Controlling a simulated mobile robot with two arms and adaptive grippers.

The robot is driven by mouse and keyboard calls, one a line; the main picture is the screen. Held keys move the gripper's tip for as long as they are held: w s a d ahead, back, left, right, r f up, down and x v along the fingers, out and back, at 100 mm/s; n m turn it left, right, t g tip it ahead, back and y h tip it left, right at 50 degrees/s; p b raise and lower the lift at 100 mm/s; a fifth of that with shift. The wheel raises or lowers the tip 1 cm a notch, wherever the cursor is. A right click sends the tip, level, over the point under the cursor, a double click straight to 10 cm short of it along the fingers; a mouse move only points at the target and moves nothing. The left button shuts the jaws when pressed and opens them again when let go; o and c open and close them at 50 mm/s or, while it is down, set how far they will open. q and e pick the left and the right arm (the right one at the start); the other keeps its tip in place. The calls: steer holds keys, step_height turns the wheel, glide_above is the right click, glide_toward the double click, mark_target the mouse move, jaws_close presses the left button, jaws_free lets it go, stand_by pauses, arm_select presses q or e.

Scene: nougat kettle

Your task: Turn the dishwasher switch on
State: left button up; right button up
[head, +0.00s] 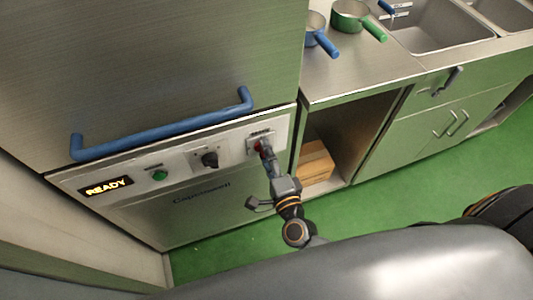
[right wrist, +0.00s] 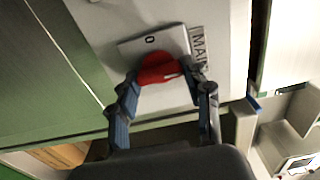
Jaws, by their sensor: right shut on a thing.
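The dishwasher's red main switch (head: 259,145) sits on a light plate at the right end of the front panel. In the right wrist view the red knob (right wrist: 157,68) is large, on a grey plate marked "0" beside a "MAIN" label. A small white mark shows on the knob, pointing away from the "0". My right gripper (head: 266,153) is at the knob, shut on it with one finger on each side. In the right wrist view the fingertips (right wrist: 162,80) flank the knob. My left gripper is not in view.
The panel also holds a lit "READY" display (head: 106,187), a green button (head: 160,175) and a black knob (head: 210,158). A blue handle bar (head: 160,132) is above. Right are an open cabinet with a wooden box (head: 316,163), a counter with pans (head: 350,17) and a sink (head: 430,25).

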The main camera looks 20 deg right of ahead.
stand_by(0.3)
steer(key=o, duration=1.2)
steer(key=shift+c, duration=0.2)
steer(key=shift+s, duration=0.1)
steer(key=s, duration=1.2)
steer(key=shift+d, duration=0.25)
steer(key=shift+w, duration=0.1)
